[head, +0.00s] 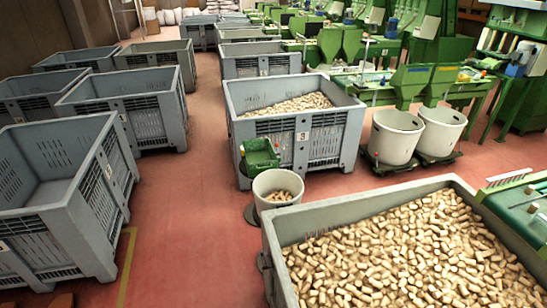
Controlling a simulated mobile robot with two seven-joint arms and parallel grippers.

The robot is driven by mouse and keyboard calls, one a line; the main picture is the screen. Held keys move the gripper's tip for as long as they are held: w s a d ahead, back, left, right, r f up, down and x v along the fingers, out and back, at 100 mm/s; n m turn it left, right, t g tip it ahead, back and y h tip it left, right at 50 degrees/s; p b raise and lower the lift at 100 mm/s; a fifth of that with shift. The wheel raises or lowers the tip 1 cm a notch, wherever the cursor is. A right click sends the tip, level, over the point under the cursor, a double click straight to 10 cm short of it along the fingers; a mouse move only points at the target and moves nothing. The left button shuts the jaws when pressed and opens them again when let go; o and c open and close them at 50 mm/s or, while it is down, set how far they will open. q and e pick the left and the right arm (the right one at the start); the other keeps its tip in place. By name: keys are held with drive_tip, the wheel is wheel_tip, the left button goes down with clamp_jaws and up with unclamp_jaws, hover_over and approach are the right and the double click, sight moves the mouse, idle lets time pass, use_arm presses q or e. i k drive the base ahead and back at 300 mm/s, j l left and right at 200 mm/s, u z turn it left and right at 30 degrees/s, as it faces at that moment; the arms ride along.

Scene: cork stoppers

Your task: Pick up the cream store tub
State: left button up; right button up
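Several round cream tubs stand in the head view, and I cannot tell which is the store tub. One cream tub (262,200) stands near the middle of the floor, with some corks inside. Two more cream tubs, a left one (392,143) and a right one (438,135), stand side by side on dark low bases by the green machines. I see no corks in these two. Neither of my grippers is in view.
A large grey crate full of corks (272,240) fills the lower right. Another grey crate with corks (237,131) stands behind the middle tub, with a green bin (260,155) at its front. Grey crates (62,205) line the left. The red floor aisle (190,215) between is clear.

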sight(272, 189)
drive_tip(key=i+u, duration=0.35)
drive_tip(key=i, duration=1.5)
drive_tip(key=i+j+z, duration=0.1)
drive_tip(key=i+z, duration=0.35)
drive_tip(key=i+j+z, duration=0.2)
drive_tip(key=z, duration=0.2)
drive_tip(key=i+j+z, duration=0.7)
drive_tip(key=z, duration=0.2)
drive_tip(key=i+j+z, duration=0.15)
drive_tip(key=j+z, duration=0.55)
drive_tip(key=z, duration=0.2)
drive_tip(key=i+j+z, duration=0.1)
drive_tip(key=j+z, duration=0.8)
drive_tip(key=k+l, duration=0.05)
drive_tip(key=l, duration=0.05)
